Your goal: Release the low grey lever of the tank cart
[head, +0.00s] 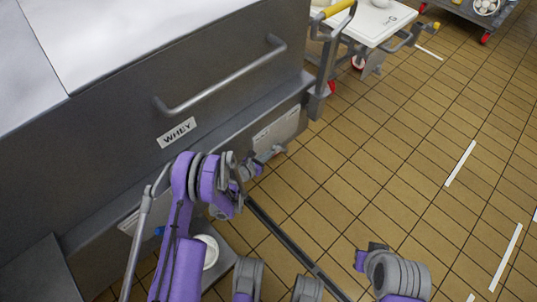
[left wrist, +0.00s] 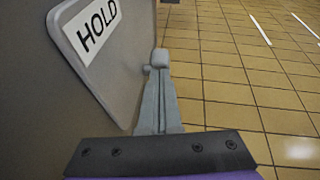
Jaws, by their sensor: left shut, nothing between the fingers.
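The large grey metal tank (head: 110,125) with a WHEY label (head: 177,132) fills the left of the head view. My left gripper (head: 254,168) is low beside the tank's lower side, partly hidden by my own wrist. In the left wrist view its grey fingers (left wrist: 159,95) are together, with nothing clearly held between them. They point along a grey plate (left wrist: 105,60) marked HOLD, just to their left. I cannot tell whether they touch it. I cannot make out the low grey lever for certain in either view. My right gripper does not show clearly.
A grey bar handle (head: 220,75) runs along the tank's upper side. A white-topped cart (head: 372,22) stands at the back, with another red-wheeled cart (head: 470,12) farther right. The tiled floor (head: 400,150) to the right is clear, with white line marks.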

